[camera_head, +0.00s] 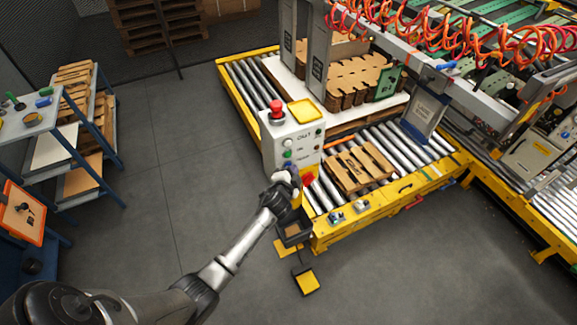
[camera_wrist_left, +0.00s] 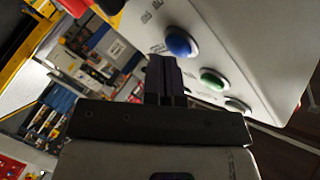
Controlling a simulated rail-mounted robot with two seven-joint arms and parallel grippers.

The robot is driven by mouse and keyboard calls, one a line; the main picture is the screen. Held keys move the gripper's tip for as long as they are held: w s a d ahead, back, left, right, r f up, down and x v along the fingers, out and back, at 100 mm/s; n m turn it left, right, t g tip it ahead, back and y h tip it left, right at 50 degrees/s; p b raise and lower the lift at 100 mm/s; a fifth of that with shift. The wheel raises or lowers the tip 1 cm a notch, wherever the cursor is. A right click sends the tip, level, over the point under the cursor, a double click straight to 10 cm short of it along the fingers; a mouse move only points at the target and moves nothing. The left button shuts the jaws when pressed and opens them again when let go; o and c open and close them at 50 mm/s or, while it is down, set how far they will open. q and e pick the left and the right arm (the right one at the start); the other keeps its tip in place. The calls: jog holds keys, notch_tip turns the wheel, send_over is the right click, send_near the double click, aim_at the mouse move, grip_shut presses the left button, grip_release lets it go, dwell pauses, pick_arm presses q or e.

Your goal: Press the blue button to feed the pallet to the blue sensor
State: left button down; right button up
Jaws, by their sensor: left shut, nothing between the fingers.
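The white control box (camera_head: 290,140) stands at the near left corner of the roller conveyor. The blue button (camera_wrist_left: 181,40) is a round dome on its face in the left wrist view. My left gripper (camera_wrist_left: 164,60) is shut and empty, its fingertips just beside the blue button; I cannot tell whether they touch it. In the head view the left gripper (camera_head: 288,178) is at the lower part of the box. A wooden pallet (camera_head: 357,168) lies on the rollers right of the box. The blue sensor cannot be surely made out. My right gripper is not in view.
A green button (camera_wrist_left: 213,78) sits next to the blue one. A red mushroom button (camera_head: 276,108) tops the box. Cut cardboard blanks (camera_head: 355,80) stack behind. A shelf cart (camera_head: 75,130) stands at left. Grey floor between is clear.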

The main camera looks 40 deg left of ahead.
pick_arm(q)
jog(key=shift+w+a, duration=0.1)
jog(key=shift+a, duration=0.15)
jog(key=shift+d, duration=0.15)
dwell(0.5)
jog(key=shift+s+d, duration=0.3)
jog(key=shift+d, duration=0.3)
jog(key=shift+s+d, duration=0.3)
jog(key=shift+d, duration=0.5)
jog(key=shift+s+d, duration=0.3)
jog(key=shift+d, duration=0.45)
jog(key=shift+s+d, duration=0.3)
jog(key=shift+d, duration=0.5)
